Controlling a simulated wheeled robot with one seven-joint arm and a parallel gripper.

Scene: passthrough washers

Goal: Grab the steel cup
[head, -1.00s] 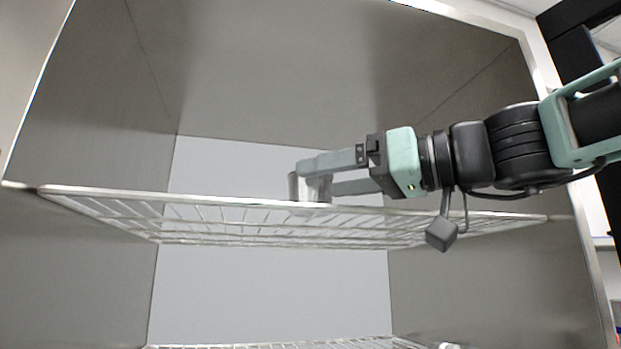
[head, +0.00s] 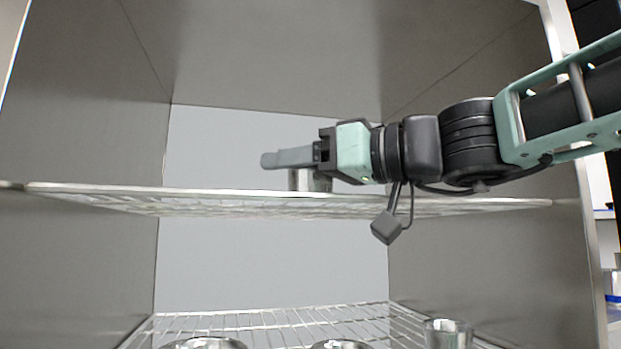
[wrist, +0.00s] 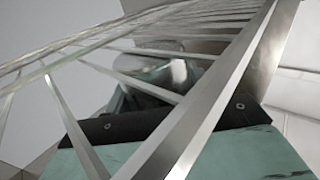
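A steel cup (head: 309,181) stands on the upper wire rack, partly hidden by my arm's end and the rack edge. In the wrist view, the shiny cup (wrist: 165,75) shows through the rack wires, just beyond the dark inner parts of my gripper. My gripper (head: 287,158) reaches in from the right. One grey-green finger runs across the top of the cup in the picture, its tip beyond the cup's left side. The second finger is not clearly visible, and whether the fingers press on the cup cannot be told.
The upper rack (head: 110,198) spans the steel cabinet just below my gripper. A lower rack (head: 250,322) holds several metal vessels, including a cup (head: 447,333) at right. The cabinet side walls stand close on both sides. Space left of my gripper is clear.

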